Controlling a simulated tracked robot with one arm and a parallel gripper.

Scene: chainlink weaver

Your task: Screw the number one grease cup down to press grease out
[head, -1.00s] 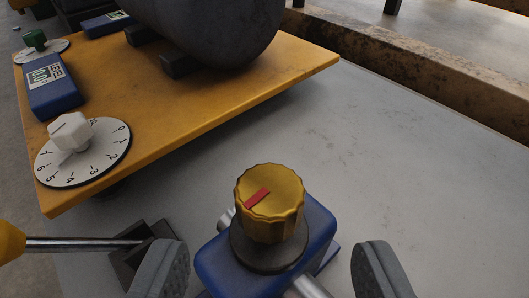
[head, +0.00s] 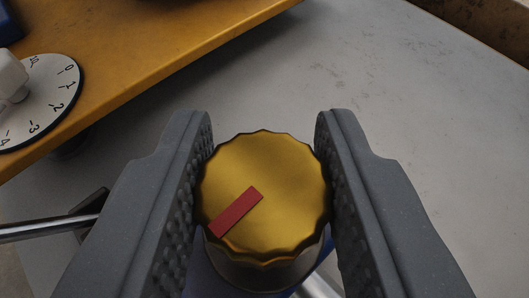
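The grease cup (head: 275,185) has a round, brass-coloured cap with a scalloped edge and a red bar mark on its top. It fills the lower middle of the head view. The red mark slants from lower left to upper right. My gripper (head: 264,125) has one dark grey, knobbly finger on each side of the cap. Both pads appear to press against its rim, with no clear gap showing. The dark base under the cap and the blue block below are mostly hidden by the cap and fingers.
A yellow plate (head: 150,75) with a white numbered dial (head: 45,100) lies at the upper left. A metal rod (head: 45,230) reaches in from the left beside my left finger. The grey surface (head: 420,120) to the right is clear.

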